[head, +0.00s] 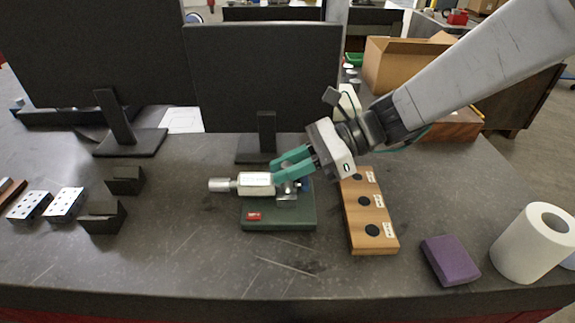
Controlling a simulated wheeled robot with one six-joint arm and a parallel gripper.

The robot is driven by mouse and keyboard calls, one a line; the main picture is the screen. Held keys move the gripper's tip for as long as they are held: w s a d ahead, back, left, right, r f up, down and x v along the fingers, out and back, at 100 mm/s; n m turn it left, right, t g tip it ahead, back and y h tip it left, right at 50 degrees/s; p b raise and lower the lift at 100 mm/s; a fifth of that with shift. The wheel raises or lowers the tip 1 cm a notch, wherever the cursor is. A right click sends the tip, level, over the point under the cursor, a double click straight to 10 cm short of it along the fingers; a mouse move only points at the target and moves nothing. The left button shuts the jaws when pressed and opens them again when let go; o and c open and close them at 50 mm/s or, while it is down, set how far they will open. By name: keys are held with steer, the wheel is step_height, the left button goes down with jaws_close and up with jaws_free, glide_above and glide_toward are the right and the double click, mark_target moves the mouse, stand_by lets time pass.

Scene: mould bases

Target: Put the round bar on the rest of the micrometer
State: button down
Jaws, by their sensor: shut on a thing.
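The micrometer (256,184) lies level on a dark green base (278,222) with a small red tag, its silver thimble pointing left. A small metal block, seemingly its rest (287,201), stands on the base at the right end of the micrometer. My gripper (279,171), with teal fingers, reaches in from the upper right, right over the rest. It is shut on the round bar, which is mostly hidden by the fingers and the metal parts there. I cannot tell whether the bar touches the rest.
A wooden board (358,215) with black round spots and labels lies right of the base. A purple block (450,260) and a white paper roll (535,243) are further right. Monitors (263,75) stand behind. Dark angled blocks (103,218) and drilled metal blocks (64,204) are left.

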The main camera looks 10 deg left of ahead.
steer(key=c, duration=1.3)
jaws_free()
steer(key=shift+f, duration=0.15)
steer(key=shift+r, duration=0.2)
steer(key=v, duration=1.2)
steer(key=s+d+n+t+h, duration=0.3)
steer(key=s+d+n+h, duration=0.3)
steer(key=d, duration=0.7)
steer(key=s+d+n+t+h, duration=0.4)
steer(key=s+d+n+h, duration=0.2)
steer(key=s+d, duration=0.5)
steer(key=shift+s+d+n, duration=0.15)
steer(key=shift+d+n, duration=0.35)
steer(key=shift+d, duration=0.75)
